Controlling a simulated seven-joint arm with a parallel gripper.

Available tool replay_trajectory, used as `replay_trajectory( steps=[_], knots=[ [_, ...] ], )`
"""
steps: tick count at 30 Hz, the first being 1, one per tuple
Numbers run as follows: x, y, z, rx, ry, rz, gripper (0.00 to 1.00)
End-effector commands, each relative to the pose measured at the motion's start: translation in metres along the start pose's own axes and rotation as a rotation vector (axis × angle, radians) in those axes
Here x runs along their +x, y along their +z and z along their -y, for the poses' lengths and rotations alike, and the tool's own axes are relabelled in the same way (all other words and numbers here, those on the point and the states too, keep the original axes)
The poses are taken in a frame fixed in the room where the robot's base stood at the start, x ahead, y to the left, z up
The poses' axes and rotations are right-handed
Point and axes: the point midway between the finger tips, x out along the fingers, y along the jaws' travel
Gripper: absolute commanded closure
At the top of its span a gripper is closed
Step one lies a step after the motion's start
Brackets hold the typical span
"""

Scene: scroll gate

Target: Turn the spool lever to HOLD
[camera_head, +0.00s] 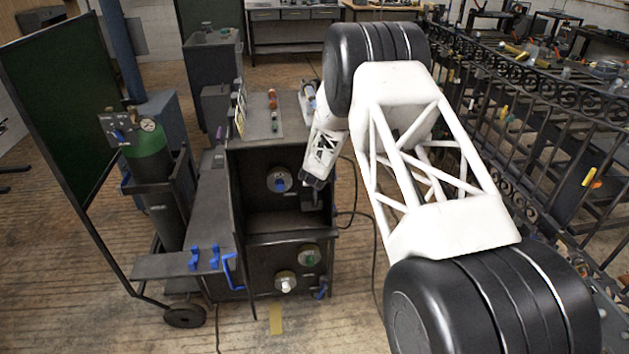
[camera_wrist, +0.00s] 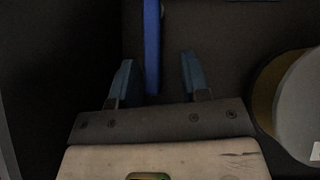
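A blue bar (camera_wrist: 152,45), which looks like a lever, hangs from the top of the wrist view. My gripper (camera_wrist: 157,70) is open, with one blue finger on each side of the bar. The bar is nearer the left finger, and a gap shows on its right. I cannot tell how deep it sits between the fingers. In the head view my gripper (camera_head: 313,197) is at the right side of the dark cabinet's upper bay, pointing down; the bar is hidden there. No HOLD mark is readable.
A brass-rimmed round part (camera_wrist: 289,100) is close on the right in the wrist view. A green gas cylinder (camera_head: 150,165) stands left; an iron fence (camera_head: 530,100) runs right.

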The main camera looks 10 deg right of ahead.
Motion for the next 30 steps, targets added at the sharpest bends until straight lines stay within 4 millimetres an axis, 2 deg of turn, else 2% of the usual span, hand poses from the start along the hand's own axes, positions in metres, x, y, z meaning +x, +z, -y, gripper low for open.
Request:
replay_trajectory(
  steps=[11, 24, 30],
  knots=[
    [-0.01, -0.001, 0.0, 0.0, 0.0, 0.0, 0.57],
    [-0.059, -0.001, 0.0, 0.001, 0.0, -0.001, 0.57],
    [-0.074, 0.001, 0.0, 0.0, 0.0, 0.001, 0.57]
  ],
)
